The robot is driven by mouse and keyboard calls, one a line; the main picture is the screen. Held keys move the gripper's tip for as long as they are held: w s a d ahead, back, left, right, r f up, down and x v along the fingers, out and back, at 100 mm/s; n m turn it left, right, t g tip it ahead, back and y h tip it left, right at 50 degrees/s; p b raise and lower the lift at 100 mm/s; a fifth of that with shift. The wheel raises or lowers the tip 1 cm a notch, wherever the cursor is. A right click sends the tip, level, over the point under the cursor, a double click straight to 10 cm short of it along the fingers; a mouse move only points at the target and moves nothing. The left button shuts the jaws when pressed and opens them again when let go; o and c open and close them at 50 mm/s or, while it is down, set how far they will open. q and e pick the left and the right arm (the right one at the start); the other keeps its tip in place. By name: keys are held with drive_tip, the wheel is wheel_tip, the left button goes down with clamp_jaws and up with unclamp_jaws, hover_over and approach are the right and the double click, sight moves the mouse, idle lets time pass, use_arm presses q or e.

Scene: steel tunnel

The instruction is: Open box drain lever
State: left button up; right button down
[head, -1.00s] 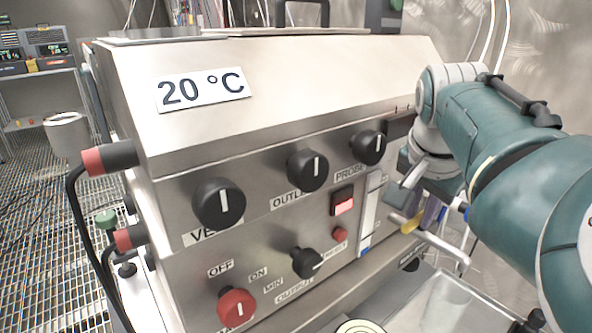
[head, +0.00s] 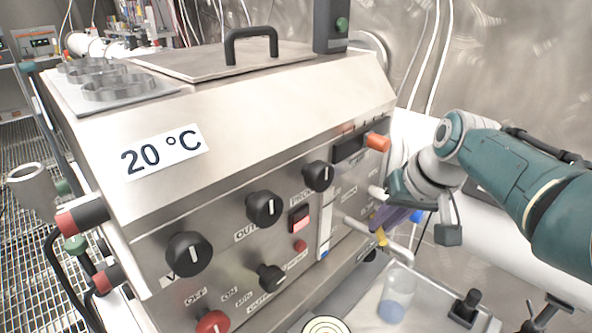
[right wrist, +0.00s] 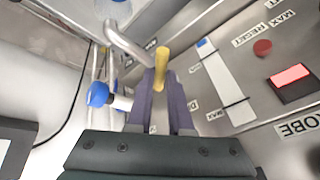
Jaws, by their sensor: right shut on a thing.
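The steel box (head: 250,120) with the 20 °C label fills the middle of the head view. A yellow lever (head: 382,237) shows low at its right end, beside a bent metal drain pipe (head: 400,252). My right gripper (head: 386,222) has purple fingers closed around the yellow lever. In the right wrist view the lever (right wrist: 161,66) sticks out past the fingertips (right wrist: 160,85), with the drain pipe (right wrist: 125,42) next to it. The fingers hide the lever's lower part. My left gripper is not in view.
A blue-ended fitting (right wrist: 98,94) sits just beside the fingers. A clear beaker with a blue bottom (head: 397,290) stands on the tray below the pipe.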

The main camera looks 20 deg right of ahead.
drive_tip(key=n, duration=0.1)
drive_tip(key=d+n+y+b, duration=0.1)
drive_tip(key=n+b, duration=0.1)
drive_tip(key=shift+s+d+f+n+y, duration=0.1)
drive_tip(key=shift+d+f+n+y, duration=0.2)
drive_tip(key=shift+f+n, duration=0.1)
drive_tip(key=n+b, duration=0.2)
drive_tip(key=d+n+g+y+b, duration=0.1)
drive_tip(key=b, duration=0.2)
drive_tip(key=shift+w+n, duration=0.2)
drive_tip(key=shift+n, duration=0.2)
drive_tip(key=shift+d+r+n+g+y+b, duration=0.1)
drive_tip(key=shift+r+n+g+y+b, duration=0.15)
drive_tip(key=shift+n+y+b, duration=0.5)
drive_tip(key=shift+h+b, duration=0.25)
drive_tip(key=shift+b, duration=0.05)
drive_tip(key=c, duration=0.8)
unclamp_jaws()
drive_tip(key=shift+w, duration=0.1)
drive_tip(key=shift+c, duration=0.2)
drive_tip(key=shift+r, duration=0.1)
drive_tip(key=shift+r, duration=0.1)
